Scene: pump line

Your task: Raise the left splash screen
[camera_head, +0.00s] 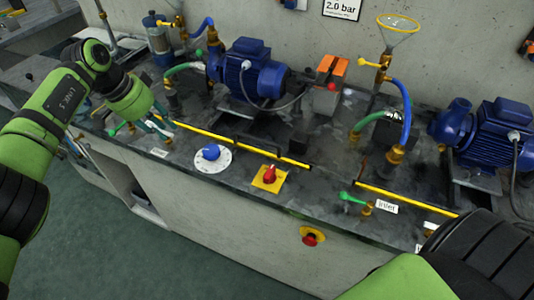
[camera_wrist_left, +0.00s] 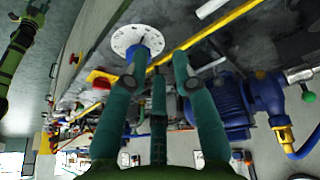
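The left splash screen shows as a long yellow-edged strip (camera_head: 240,145) along the bench front, lying low; its pane cannot be made out. A dark handle-like bar (camera_head: 262,147) sits by its middle. The yellow edge also crosses the left wrist view (camera_wrist_left: 230,20), behind my fingers. My left gripper (camera_head: 160,132) is near the strip's left end, pointing down. In the left wrist view its teal fingers (camera_wrist_left: 158,68) are spread apart, with nothing seen held. Whether they touch the strip cannot be told. My right arm enters at lower right; its gripper is out of frame.
In front of the strip are a white dial with a blue knob (camera_head: 211,152) and a red switch on a yellow plate (camera_head: 270,175). Behind it stands a blue pump (camera_head: 250,75). A second yellow strip (camera_head: 405,199) and a green-handled valve (camera_head: 352,198) lie to the right.

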